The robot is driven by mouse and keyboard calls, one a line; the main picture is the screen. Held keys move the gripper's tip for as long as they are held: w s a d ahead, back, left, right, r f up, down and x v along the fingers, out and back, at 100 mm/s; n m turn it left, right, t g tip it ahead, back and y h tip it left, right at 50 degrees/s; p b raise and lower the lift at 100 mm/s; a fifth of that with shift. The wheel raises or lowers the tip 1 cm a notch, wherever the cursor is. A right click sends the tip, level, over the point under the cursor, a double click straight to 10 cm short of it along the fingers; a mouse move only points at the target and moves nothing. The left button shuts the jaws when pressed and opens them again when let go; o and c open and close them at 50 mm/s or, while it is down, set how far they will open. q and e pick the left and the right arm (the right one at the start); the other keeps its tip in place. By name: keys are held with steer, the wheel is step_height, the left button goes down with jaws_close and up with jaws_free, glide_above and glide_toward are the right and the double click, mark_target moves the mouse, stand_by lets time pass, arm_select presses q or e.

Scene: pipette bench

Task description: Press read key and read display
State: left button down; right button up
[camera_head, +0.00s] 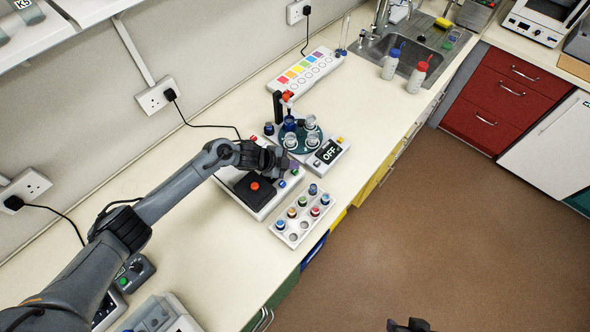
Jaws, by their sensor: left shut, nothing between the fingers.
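The display (328,152) is a small dark panel on a white device and reads "OFF". Its device carries a teal round turntable (303,138) with several clear cups and a dark upright post. A white unit (241,196) with a black top and a red-orange knob stands to its left; small coloured keys show by its right edge. I cannot tell which key is the read key. My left gripper (280,162) is shut and empty, over the far right part of this unit, left of the display. Its fingertips are small and partly hidden. A dark piece of my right gripper (409,325) shows at the bottom edge.
A white rack (291,239) of several coloured-cap vials stands right in front of the unit, near the bench edge. A colour-chart strip (291,87) lies behind. Two white bottles (415,78) stand by the sink (408,47). A cable runs to the wall socket.

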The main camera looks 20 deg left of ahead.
mark_target(292, 172)
arm_select(q)
step_height(292, 172, up, 6)
steer(key=p, duration=0.5)
stand_by(0.6)
steer(key=s+d+r+n+t+y+p, duration=0.1)
steer(key=s+d+r+n+p, duration=0.1)
steer(key=s+d+n, duration=0.3)
steer(key=s+d+r+n+y+p, duration=0.15)
steer(key=s+d, duration=0.25)
steer(key=s, duration=0.4)
steer(key=s+a+r+n+g+y+p, duration=0.1)
steer(key=s+a+r+n, duration=0.1)
steer(key=s, duration=0.5)
steer(key=s+a+r+n+g+y+p, duration=0.1)
steer(key=s+a+r+n, duration=0.2)
steer(key=s, duration=0.5)
steer(key=s+a+r+n+g+y+p, duration=0.1)
steer(key=s+a+r+n+g+y, duration=0.1)
steer(key=s+a, duration=0.4)
steer(key=shift+s+a+r+n, duration=0.3)
steer(key=shift+s+r+n, duration=0.35)
steer(key=shift+n, duration=0.6)
